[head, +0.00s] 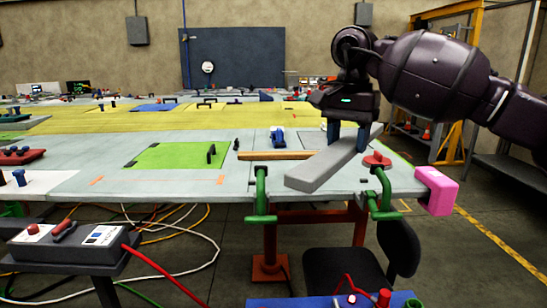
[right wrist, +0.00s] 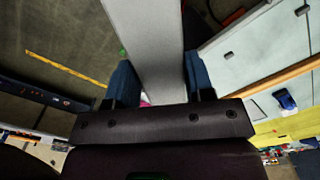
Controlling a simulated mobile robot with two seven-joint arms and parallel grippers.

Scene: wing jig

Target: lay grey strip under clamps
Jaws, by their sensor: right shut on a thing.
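The grey strip (head: 322,168) slants over the front edge of the table, its near end between two green clamps. My right gripper (head: 347,130) is shut on the strip near its far end; in the right wrist view the strip (right wrist: 150,45) runs between the two blue fingers (right wrist: 160,82). I cannot tell whether the strip touches the table. The left green clamp (head: 261,192) and the right green clamp (head: 383,190) are fixed at the table's front edge. My left gripper is not in view.
A wooden strip (head: 272,155) lies behind the grey strip, with a blue device (head: 278,137) beyond it. A red knobbed piece (head: 377,160) sits near the right clamp. A pink block (head: 437,190) covers the table corner. A green panel (head: 180,156) lies to the left.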

